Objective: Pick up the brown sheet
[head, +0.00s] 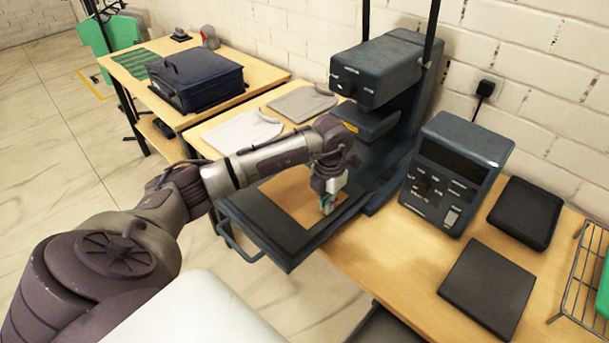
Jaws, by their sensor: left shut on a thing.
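The brown sheet (287,194) lies flat on the dark pulled-out tray (247,222) of the press. My left gripper (327,207) points down at the sheet's right part, with its fingers closed at the sheet. The fingers are small in the picture, and how much of the sheet is between them is hard to see. My right gripper is not in view.
The heat press (385,75) stands behind the tray, with a control box (457,170) to its right. Folded shirts (236,133) lie behind the tray. Dark pads (488,287) and a wire rack (580,275) are at right. A suitcase (196,77) sits on the far table.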

